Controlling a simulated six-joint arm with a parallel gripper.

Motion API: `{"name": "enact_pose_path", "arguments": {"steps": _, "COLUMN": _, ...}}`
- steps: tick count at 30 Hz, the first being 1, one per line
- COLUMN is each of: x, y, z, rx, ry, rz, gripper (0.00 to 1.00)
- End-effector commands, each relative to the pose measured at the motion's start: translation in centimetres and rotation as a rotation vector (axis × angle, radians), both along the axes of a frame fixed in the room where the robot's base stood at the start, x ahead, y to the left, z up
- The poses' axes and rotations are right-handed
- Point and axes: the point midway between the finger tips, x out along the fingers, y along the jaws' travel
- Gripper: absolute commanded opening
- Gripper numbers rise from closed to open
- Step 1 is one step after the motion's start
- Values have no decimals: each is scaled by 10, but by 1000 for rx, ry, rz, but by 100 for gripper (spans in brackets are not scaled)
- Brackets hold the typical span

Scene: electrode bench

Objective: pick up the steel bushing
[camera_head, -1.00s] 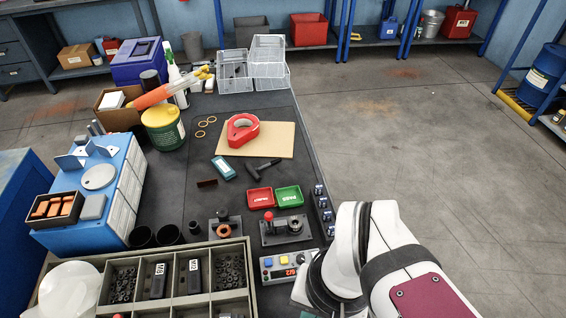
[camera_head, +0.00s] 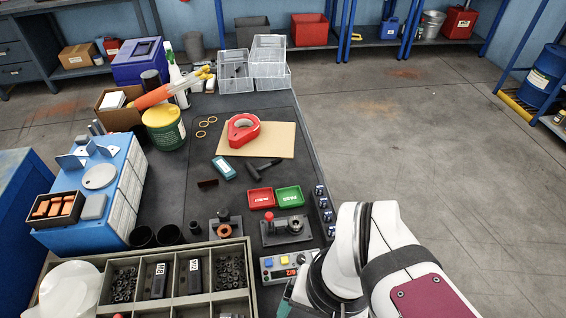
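I cannot pick out the steel bushing with certainty. A small dark upright cylinder (camera_head: 194,228) stands on the dark bench mat, left of a small block fixture (camera_head: 225,229) with a dark round part on top. My white arm comes in at the lower right, beside the bench's right edge. Its gripper end is hidden or below the picture, so I cannot see the fingers or anything between them.
A compartment tray (camera_head: 178,246) with small dark parts fills the bench's near side. A control box with a display (camera_head: 284,265) sits close to my arm. Red (camera_head: 261,198) and green (camera_head: 289,196) trays lie beyond the fixtures. Small blue-black items (camera_head: 322,205) line the right edge.

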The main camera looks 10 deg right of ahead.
Motion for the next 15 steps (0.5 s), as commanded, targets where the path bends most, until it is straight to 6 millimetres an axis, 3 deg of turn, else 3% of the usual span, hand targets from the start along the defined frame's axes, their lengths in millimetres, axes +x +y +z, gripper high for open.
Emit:
{"name": "enact_pose_path", "arguments": {"steps": 3, "x": 2, "y": 0, "z": 1, "rx": -1, "ry": -2, "rz": 13, "gripper": 81}}
{"name": "enact_pose_path", "arguments": {"steps": 5, "x": 13, "y": -2, "z": 4, "rx": -6, "ry": -14, "rz": 102, "gripper": 81}}
{"name": "enact_pose_path", "arguments": {"steps": 8, "x": 62, "y": -9, "z": 15, "rx": -24, "ry": -67, "rz": 489, "gripper": 81}}
{"name": "enact_pose_path", "arguments": {"steps": 10, "x": 112, "y": -17, "z": 17, "rx": -41, "ry": -112, "rz": 881, "gripper": 81}}
{"name": "enact_pose_path", "arguments": {"steps": 15, "x": 219, "y": -34, "z": -6, "rx": -62, "ry": -177, "rz": 1761, "gripper": 81}}
